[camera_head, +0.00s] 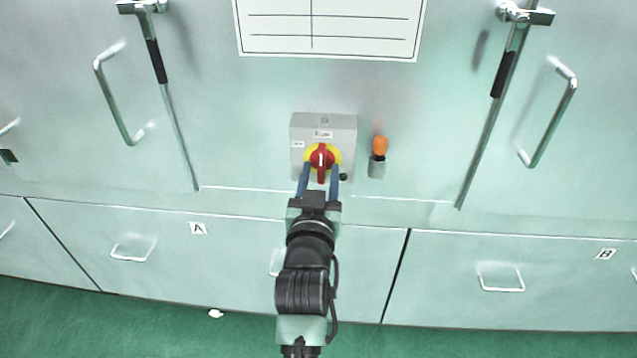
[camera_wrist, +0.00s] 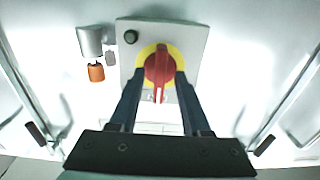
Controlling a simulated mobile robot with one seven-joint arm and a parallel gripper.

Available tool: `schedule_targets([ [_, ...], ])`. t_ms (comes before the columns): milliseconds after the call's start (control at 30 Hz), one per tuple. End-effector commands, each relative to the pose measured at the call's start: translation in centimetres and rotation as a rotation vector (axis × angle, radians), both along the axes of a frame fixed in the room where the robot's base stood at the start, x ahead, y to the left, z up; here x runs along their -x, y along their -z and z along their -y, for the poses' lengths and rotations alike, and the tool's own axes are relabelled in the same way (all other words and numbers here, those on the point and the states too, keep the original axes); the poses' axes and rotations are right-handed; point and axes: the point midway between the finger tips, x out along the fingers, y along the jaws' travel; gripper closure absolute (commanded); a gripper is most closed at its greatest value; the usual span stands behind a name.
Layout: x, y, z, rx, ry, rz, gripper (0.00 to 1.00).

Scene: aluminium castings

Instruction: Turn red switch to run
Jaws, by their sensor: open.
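The red switch (camera_head: 321,158) is a rotary knob on a yellow disc, mounted on a grey box (camera_head: 348,130) on the cabinet front. Its handle bar stands upright in the head view. My gripper (camera_head: 319,172) is open, its two blue fingers on either side of the knob's lower part. In the wrist view the red switch (camera_wrist: 159,66) lies between the fingertips (camera_wrist: 157,80); I cannot tell whether they touch it. The labels on the box are too small to read.
An orange-topped fitting (camera_head: 379,146) stands just right of the box. Long lever bars (camera_head: 172,110) and handles (camera_head: 548,120) flank it on the pale green cabinet doors. Drawers with pull handles (camera_head: 133,250) lie below. The front right beside the fitting is clear.

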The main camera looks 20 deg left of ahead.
Motion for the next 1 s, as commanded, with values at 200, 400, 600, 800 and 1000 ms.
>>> schedule_targets([
  [200,2.2,0.1,0.7,-0.001,0.0,-0.001,0.53],
  [400,6.0,0.2,1.7,-0.001,0.001,-0.003,0.53],
  [600,9.5,0.2,2.7,-0.001,0.0,-0.003,0.53],
  [800,11.6,0.1,3.4,0.0,0.0,-0.002,0.53],
  [1000,12.4,0.0,3.6,-0.001,0.0,-0.001,0.53],
])
